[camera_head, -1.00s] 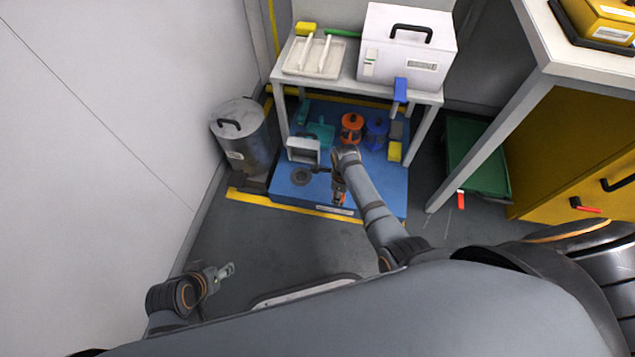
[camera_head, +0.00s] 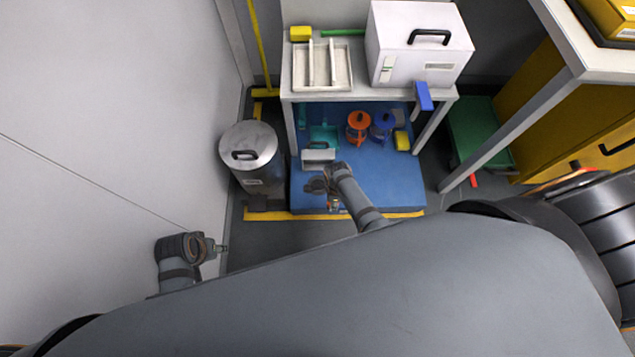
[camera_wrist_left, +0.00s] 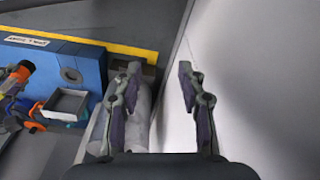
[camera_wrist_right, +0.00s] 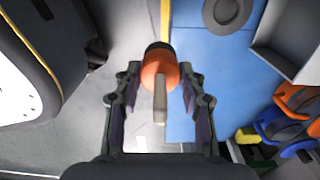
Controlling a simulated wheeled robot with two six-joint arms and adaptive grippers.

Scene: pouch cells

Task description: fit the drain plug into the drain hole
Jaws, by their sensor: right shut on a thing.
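The drain plug (camera_wrist_right: 158,72) has an orange body, a dark far end and a pale grip. My right gripper (camera_wrist_right: 160,90) is shut on its grip, and the plug points away from the wrist camera. In the head view this gripper (camera_head: 334,203) is over the front of the blue platform. The drain hole (camera_wrist_right: 228,10) is a dark grey ring in the platform, up and right of the plug and apart from it. In the head view my arm partly covers that area. My left gripper (camera_wrist_left: 160,72) is open and empty, low at the left (camera_head: 221,248).
A grey open box (camera_head: 318,157) stands on the blue platform (camera_head: 395,190), behind the hole. Orange (camera_head: 359,124) and blue (camera_head: 383,124) items stand farther back, under the table (camera_head: 300,94). A lidded metal bin (camera_head: 250,155) stands left, beside the wall.

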